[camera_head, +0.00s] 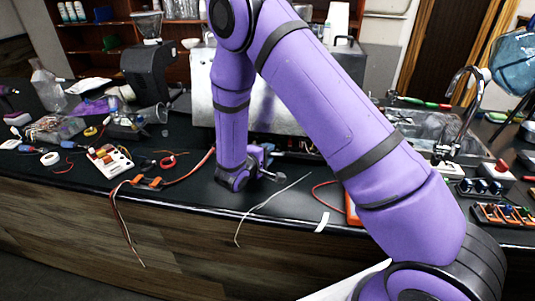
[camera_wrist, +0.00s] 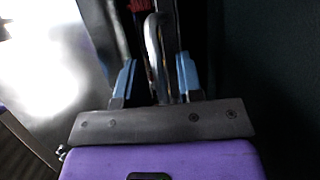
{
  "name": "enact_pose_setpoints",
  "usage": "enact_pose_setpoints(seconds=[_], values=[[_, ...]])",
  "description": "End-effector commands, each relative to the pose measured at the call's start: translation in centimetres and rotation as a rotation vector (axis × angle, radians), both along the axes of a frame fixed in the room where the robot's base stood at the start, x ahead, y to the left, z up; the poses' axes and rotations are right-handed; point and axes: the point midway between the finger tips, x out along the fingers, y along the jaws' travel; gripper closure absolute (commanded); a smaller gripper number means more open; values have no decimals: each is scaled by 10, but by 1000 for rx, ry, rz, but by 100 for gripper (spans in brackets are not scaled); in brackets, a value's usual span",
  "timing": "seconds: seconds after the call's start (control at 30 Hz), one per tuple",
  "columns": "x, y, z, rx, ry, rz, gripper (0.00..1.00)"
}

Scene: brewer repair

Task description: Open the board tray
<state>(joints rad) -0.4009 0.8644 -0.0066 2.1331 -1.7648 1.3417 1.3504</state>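The brewer (camera_head: 275,113) is a silver metal box at the back of the dark counter, partly hidden behind my arm. A dark opening runs along its base, but I cannot make out the board tray clearly. My gripper (camera_head: 266,163) is low at the front of the brewer, close to the counter. In the wrist view my gripper (camera_wrist: 156,66) has its two blue-padded fingers apart. A curved metal handle (camera_wrist: 152,45) lies between them, with visible gaps on both sides. Whether this handle belongs to the tray is not clear.
Left on the counter are a white switch box (camera_head: 110,160), a black grinder (camera_head: 147,72) and loose wires. A grey cable (camera_head: 262,203) hangs over the front edge. A faucet (camera_head: 462,100) and a red-button box (camera_head: 488,177) stand right. Counter left of my gripper is partly clear.

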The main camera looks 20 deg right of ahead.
Motion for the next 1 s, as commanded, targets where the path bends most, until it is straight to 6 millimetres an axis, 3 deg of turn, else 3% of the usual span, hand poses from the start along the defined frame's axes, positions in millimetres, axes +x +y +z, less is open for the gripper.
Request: enact_pose_setpoints(seconds=[0.27, 0.43, 0.77, 1.0], values=[[1, -1, 0, 0, 0, 0, 66], [1, -1, 0, 0, 0, 0, 100], [-3, 2, 0, 0, 1, 1, 100], [-32, 20, -1, -2, 3, 5, 100]])
